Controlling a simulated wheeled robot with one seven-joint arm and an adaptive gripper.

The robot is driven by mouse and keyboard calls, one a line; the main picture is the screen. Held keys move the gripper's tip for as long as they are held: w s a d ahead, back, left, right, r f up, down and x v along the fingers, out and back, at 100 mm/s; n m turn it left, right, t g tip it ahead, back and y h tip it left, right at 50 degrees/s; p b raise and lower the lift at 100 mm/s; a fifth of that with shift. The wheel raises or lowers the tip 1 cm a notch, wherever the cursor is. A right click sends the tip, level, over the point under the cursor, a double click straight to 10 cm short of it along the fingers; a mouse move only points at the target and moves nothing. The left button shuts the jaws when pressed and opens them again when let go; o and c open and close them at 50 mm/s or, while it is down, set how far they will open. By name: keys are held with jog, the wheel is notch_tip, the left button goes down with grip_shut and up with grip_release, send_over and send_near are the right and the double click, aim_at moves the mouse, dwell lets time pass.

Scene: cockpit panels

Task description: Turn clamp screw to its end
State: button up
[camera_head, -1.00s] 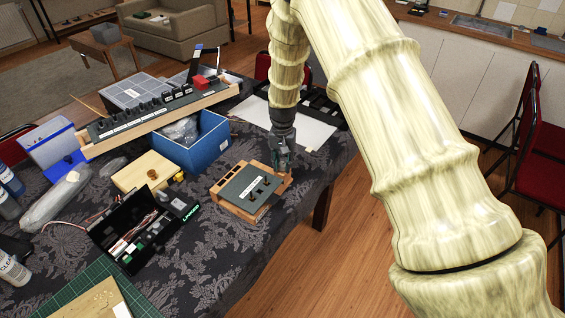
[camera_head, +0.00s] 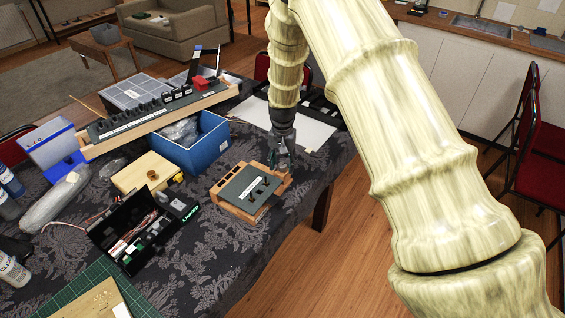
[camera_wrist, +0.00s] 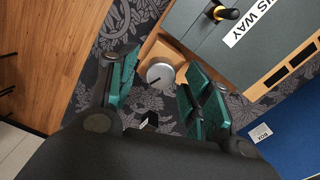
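The clamp screw (camera_wrist: 160,74) shows in the wrist view as a round silver-grey knob with a dark mark on its face. It sits by a wooden block at the edge of the dark grey panel box (camera_wrist: 245,45). My gripper (camera_wrist: 163,82) is open, with one green-padded finger on each side of the knob. A gap shows between the knob and each finger. In the head view my gripper (camera_head: 283,158) is at the far right corner of the wooden-sided panel box (camera_head: 240,183). The knob cannot be made out there.
A blue bin (camera_head: 208,150) and a long switch panel (camera_head: 150,112) stand behind and left of the box. A black toolbox (camera_head: 130,235) and a light wooden box (camera_head: 145,172) lie to its left. The table's edge is close on the right.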

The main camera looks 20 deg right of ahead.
aim_at(282, 165)
jog(key=shift+r, duration=0.1)
notch_tip(282, 165, up, 12)
dwell(0.6)
dwell(0.5)
jog(key=shift+a+f+n+p, duration=0.1)
jog(key=shift+f+n+p, duration=1.8)
jog(key=shift+n, duration=1.55)
jog(key=shift+d+f+n+p, duration=0.1)
jog(key=shift+f+n+p, duration=1.8)
jog(key=shift+n, duration=1.5)
jog(key=shift+a+f+n+p, duration=0.1)
jog(key=shift+f+n+p, duration=1.25)
jog(key=shift+f+n, duration=1.6)
jog(key=shift+r+n, duration=0.5)
jog(key=shift+r, duration=0.05)
